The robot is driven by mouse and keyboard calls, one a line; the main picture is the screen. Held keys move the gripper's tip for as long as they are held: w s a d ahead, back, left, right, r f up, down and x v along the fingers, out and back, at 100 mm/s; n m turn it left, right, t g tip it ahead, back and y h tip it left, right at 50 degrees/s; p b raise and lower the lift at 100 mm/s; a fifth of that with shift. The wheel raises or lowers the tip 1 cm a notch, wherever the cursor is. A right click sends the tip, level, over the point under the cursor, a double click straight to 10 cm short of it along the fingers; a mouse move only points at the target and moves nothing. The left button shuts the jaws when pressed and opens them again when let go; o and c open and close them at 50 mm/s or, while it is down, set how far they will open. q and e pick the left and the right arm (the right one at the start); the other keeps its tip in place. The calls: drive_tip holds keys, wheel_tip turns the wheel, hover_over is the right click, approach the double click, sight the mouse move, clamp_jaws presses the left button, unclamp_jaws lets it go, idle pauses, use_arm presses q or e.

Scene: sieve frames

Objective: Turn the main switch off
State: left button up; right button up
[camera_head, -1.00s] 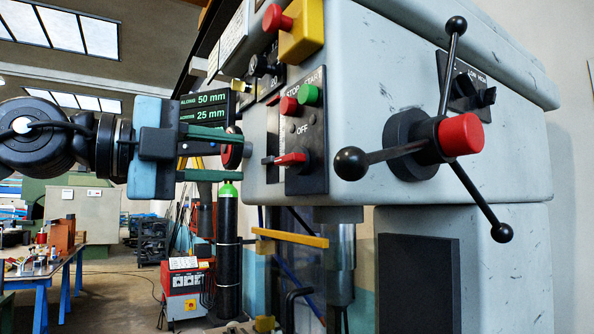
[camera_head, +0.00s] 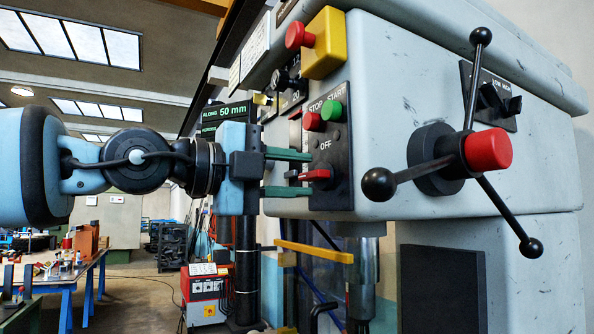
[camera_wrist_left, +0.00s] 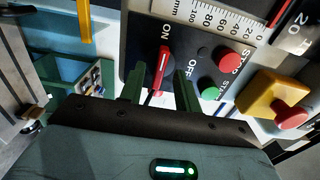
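The main switch is a red lever (camera_head: 318,175) on a black panel (camera_head: 338,190) at the machine's front; it also shows in the left wrist view (camera_wrist_left: 165,66). There the lever points at the ON mark, while the OFF mark (camera_head: 326,145) shows above it in the head view. My left gripper (camera_head: 311,173) is open, with one green finger above and one below the lever in the head view. In the left wrist view its fingers (camera_wrist_left: 158,85) stand either side of the lever. Whether they touch it I cannot tell. My right gripper is not in view.
The red stop button (camera_head: 313,121) and green start button (camera_head: 332,111) sit just above the lever. A yellow box with a red button (camera_head: 299,35) is higher up. A three-armed handle with a red hub (camera_head: 488,149) juts out to the right.

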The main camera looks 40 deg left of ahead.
use_arm(q)
drive_tip(key=shift+w+d, duration=0.2)
drive_tip(key=shift+w, duration=0.2)
clamp_jaws()
